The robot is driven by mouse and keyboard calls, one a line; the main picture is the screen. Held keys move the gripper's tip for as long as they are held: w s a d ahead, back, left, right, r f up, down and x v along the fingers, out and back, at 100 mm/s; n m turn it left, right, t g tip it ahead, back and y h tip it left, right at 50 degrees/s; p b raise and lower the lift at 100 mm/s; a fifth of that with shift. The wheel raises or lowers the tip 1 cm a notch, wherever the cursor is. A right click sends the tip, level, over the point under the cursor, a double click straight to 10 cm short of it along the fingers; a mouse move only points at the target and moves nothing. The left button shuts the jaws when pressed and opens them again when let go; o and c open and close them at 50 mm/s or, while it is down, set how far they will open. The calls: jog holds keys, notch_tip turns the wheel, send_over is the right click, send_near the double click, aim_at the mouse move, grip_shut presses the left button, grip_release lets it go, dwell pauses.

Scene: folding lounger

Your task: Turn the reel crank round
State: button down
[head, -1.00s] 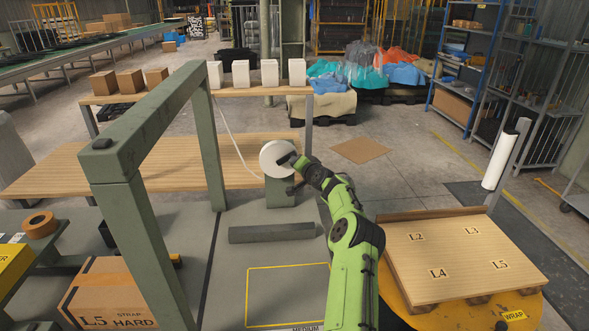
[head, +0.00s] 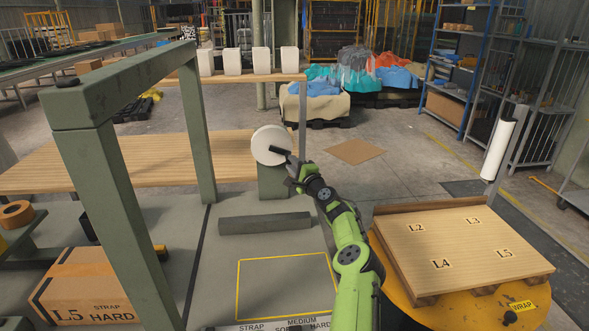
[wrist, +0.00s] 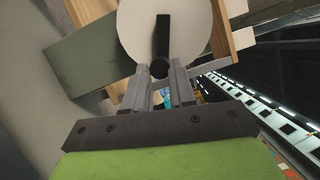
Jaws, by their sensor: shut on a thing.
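The reel (head: 268,145) is a white disc on a grey-green block (head: 272,182) at the edge of the wooden bench. A dark crank (head: 279,151) crosses its face, pointing to the lower right in the head view. In the wrist view the reel (wrist: 190,30) fills the top middle, with the black crank bar (wrist: 162,35) ending in a round dark knob (wrist: 159,68). My gripper (wrist: 161,76) is shut on that knob, with one finger on each side. In the head view my gripper (head: 293,162) is at the crank's outer end, and the wrist partly hides the contact.
A green-grey frame (head: 115,190) stands at left. A grey bar (head: 265,223) lies on the floor plate before the reel. A wooden pallet (head: 460,250) rests on a yellow turntable at right. A carton (head: 85,285) sits at lower left.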

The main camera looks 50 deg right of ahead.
jog(key=shift+w+a+f+m+t+h+b, duration=0.2)
jog(key=shift+f+m+b, duration=0.25)
jog(key=shift+m, duration=0.3)
jog(key=shift+w+a+f+m+t+h+b, duration=0.15)
jog(key=shift+f+m+h+b, duration=0.1)
jog(key=shift+f+m+b, duration=0.35)
jog(key=shift+w+a+f+m+t+h+b, duration=0.15)
jog(key=shift+f+m+h+b, duration=0.15)
jog(key=shift+m, duration=0.55)
jog(key=c, duration=0.9)
grip_release()
jog(key=shift+r, duration=0.1)
jog(key=shift+s+r, duration=0.1)
